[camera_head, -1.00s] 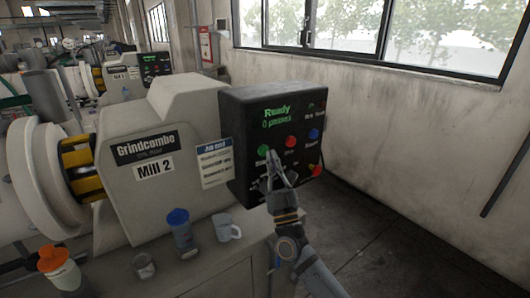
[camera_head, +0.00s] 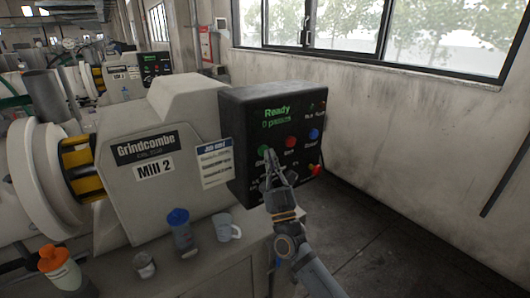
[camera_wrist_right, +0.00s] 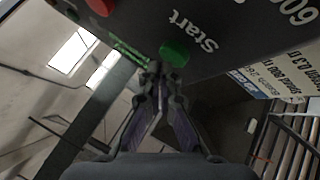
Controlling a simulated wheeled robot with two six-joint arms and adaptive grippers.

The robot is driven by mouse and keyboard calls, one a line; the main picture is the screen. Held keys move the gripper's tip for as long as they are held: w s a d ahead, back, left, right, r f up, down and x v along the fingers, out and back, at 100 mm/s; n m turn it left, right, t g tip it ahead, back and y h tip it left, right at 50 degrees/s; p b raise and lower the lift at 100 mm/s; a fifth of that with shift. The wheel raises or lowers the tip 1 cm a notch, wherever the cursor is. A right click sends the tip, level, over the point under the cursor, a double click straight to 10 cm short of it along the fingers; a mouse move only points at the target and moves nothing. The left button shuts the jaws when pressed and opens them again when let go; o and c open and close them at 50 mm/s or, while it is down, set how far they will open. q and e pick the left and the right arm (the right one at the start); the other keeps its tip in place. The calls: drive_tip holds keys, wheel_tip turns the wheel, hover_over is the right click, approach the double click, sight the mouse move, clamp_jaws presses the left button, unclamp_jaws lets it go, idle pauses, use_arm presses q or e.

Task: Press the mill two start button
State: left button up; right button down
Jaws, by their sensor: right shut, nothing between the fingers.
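The Mill 2 control box (camera_head: 235,120) is dark, with a green "Ready" display (camera_head: 277,112). Its green button (camera_head: 263,149) sits at the left of the button row and is partly covered by my fingertips. My right gripper (camera_head: 268,156) is shut and empty, with its tips at the green button. In the right wrist view, the green button (camera_wrist_right: 175,53) is beside the word "Start", and my gripper tips (camera_wrist_right: 155,68) are just left of and below it. I cannot tell whether they touch. My left gripper is not in view.
A red button (camera_head: 290,142), a blue button (camera_head: 313,134) and a red-and-yellow control (camera_head: 314,169) are on the same panel. Floor is clear at right.

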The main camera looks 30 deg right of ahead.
drive_tip(key=shift+w, duration=0.5)
idle(0.4)
idle(0.3)
drive_tip(key=shift+s+p, duration=0.65)
drive_tip(key=shift+s, duration=0.25)
drive_tip(key=s+p, duration=0.2)
drive_tip(key=s, duration=0.1)
drive_tip(key=s+p, duration=0.1)
drive_tip(key=s, duration=0.1)
drive_tip(key=shift+d+p, duration=0.25)
drive_tip(key=shift+p, duration=0.05)
